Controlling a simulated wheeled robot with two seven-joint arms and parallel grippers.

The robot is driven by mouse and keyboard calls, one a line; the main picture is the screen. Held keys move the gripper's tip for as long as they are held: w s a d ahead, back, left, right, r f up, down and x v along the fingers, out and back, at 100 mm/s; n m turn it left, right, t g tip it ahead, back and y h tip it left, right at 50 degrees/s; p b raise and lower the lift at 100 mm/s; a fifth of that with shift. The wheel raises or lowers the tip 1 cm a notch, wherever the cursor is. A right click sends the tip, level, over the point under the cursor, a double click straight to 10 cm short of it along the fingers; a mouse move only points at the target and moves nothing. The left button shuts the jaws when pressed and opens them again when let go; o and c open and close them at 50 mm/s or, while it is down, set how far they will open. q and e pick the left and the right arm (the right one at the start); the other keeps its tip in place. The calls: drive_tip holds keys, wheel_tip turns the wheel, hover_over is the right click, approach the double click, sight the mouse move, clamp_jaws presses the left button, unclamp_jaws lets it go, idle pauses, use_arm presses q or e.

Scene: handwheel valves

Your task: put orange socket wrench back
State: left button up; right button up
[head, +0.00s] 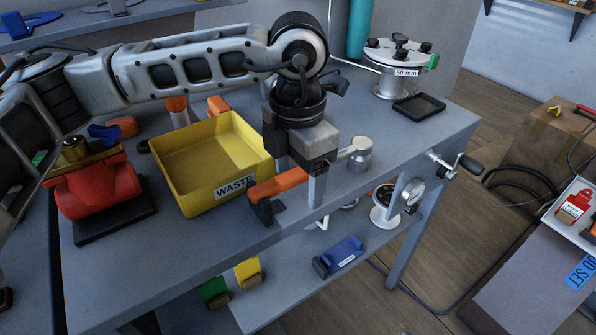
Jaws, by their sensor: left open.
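The orange socket wrench (278,185) is near the front edge of the grey bench, to the right of the yellow bin. Its orange handle points left, and a grey metal head (356,154) shows to the right of my gripper. A dark block (266,210) is at the handle's left end; I cannot tell if it is a rest. My left gripper (308,186) points down over the middle of the wrench, open, with a finger in front of it. The gripper hides the wrench's middle, and I cannot tell whether the fingers touch it. My right gripper is not in view.
A yellow WASTE bin (205,205) stands left of the gripper. A red valve body (97,190) sits farther left. A round flange marked 50 mm (398,52) and a black tray (419,106) are at the back right. A gauge (411,193) and blue block (340,256) are lower down.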

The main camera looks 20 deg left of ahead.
use_arm(q)
drive_tip(key=shift+r, duration=0.1)
drive_tip(key=shift+r+p, duration=1.55)
drive_tip(key=shift+r, duration=1.4)
